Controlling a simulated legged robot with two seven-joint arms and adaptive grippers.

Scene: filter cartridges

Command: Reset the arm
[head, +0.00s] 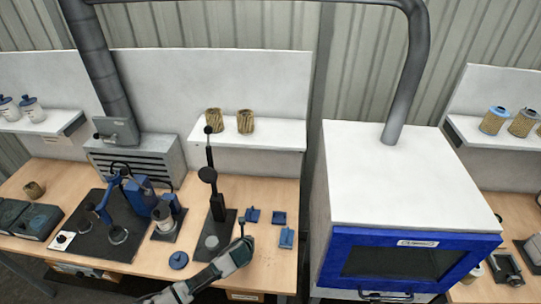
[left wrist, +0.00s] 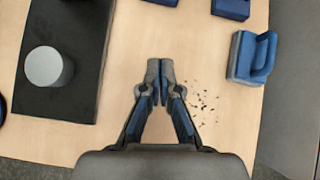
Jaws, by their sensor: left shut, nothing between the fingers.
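My left arm comes in from the bottom of the head view and reaches over the front of the wooden table. My left gripper (left wrist: 160,72) shows in the left wrist view with its fingertips together and nothing between them. It is above bare table, between a black base plate with a grey cylinder (left wrist: 44,67) and a blue-handled brush or block (left wrist: 250,57). In the head view the gripper end (head: 243,237) is beside the foot of the black press (head: 213,205). My right gripper is in neither view.
Dark crumbs (left wrist: 203,101) lie right of the gripper. Small blue parts (head: 252,215) and a blue disc (head: 178,260) lie on the table (head: 265,190). A blue-fronted white cabinet (head: 400,180) stands to the right. A blue-armed fixture (head: 125,205) is left. Filter cartridges (head: 245,121) stand on the shelf.

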